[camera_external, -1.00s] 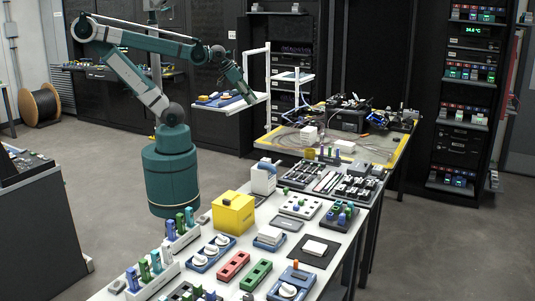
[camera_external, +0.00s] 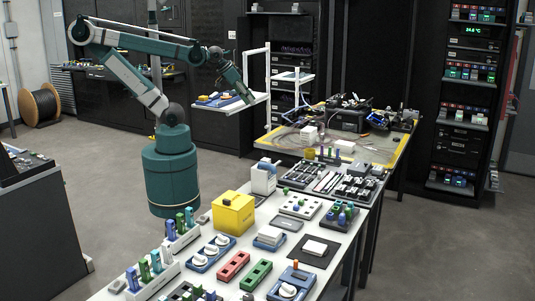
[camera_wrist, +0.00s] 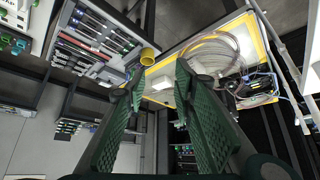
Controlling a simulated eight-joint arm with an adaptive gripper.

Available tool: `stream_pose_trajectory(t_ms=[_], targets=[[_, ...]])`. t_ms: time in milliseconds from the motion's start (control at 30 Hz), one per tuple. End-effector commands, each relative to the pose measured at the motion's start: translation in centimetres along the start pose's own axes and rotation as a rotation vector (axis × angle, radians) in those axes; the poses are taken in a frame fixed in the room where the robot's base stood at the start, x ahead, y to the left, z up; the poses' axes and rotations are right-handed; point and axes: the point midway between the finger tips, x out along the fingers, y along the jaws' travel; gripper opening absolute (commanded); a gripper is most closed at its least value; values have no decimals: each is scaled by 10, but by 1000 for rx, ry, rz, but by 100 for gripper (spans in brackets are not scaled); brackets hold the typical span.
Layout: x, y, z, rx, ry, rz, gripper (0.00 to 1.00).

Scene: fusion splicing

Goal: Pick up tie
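I cannot make out the tie in either view; it is too small or hidden. My gripper (camera_external: 248,97) is in the air at the end of my raised arm, by the white shelf stand in the external view. In the wrist view my gripper (camera_wrist: 159,72) has its two dark green ridged fingers spread apart, with nothing between them.
The white stand (camera_external: 268,88) with shelves is close to my gripper. The near table holds a yellow box (camera_external: 233,213), a red tray (camera_external: 233,266), a green tray (camera_external: 256,274) and other parts. Dark equipment racks (camera_external: 462,100) stand behind. Open floor lies right of the tables.

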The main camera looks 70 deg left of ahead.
Motion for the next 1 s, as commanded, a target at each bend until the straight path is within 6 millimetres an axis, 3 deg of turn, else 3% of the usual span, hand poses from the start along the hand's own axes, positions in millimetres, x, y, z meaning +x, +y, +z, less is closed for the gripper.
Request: stream_pose_trajectory(t_ms=[367, 1000], targets=[[4, -10, -34, -36, -35, -13, 27], [37, -48, -128, -147, -140, -52, 27]])
